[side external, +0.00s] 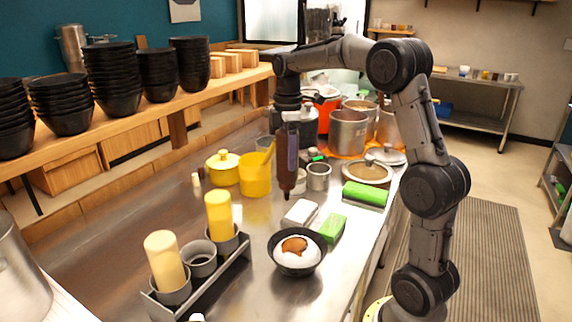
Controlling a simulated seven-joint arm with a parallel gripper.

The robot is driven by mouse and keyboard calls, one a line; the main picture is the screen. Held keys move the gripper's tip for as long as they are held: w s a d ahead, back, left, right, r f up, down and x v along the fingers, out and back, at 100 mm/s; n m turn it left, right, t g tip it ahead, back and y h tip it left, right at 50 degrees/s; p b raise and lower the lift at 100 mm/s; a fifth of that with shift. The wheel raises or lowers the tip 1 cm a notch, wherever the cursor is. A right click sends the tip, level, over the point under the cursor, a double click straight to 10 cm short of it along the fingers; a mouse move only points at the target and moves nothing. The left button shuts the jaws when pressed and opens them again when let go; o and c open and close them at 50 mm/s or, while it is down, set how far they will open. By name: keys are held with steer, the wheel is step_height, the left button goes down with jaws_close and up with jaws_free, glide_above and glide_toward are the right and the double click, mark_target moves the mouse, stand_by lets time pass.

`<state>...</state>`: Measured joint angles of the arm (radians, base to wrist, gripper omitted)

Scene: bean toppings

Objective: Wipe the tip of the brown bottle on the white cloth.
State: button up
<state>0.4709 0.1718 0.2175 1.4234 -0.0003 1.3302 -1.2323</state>
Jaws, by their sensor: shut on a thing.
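My gripper (290,122) points down over the counter and is shut on the brown bottle (286,168). The bottle is held upright with its tip downward. The tip is just above or at the far end of the white cloth (300,212), a small folded block on the counter; I cannot tell whether they touch. The fingers are partly hidden against the dark bottle.
A black bowl (297,262) with white and brown food stands in front of the cloth. Green sponges (333,228) lie to the right. A rack (215,283) with yellow bottles is at front left. Metal cups, yellow pots and large steel pots (347,134) stand behind.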

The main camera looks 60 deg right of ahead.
steer(key=d+f+m, duration=0.1)
steer(key=d+f, duration=0.5)
steer(key=d, duration=0.4)
steer(key=shift+s+a+f, duration=0.15)
steer(key=shift+s+a, duration=0.05)
steer(key=shift+a, duration=1.15)
steer(key=shift+s+a+f, duration=0.1)
steer(key=shift+s+a, duration=0.1)
steer(key=shift+a, duration=1.15)
steer(key=shift+f, duration=0.8)
steer(key=shift+d, duration=0.1)
steer(key=shift+d, duration=2.55)
step_height(320, 180, up, 6)
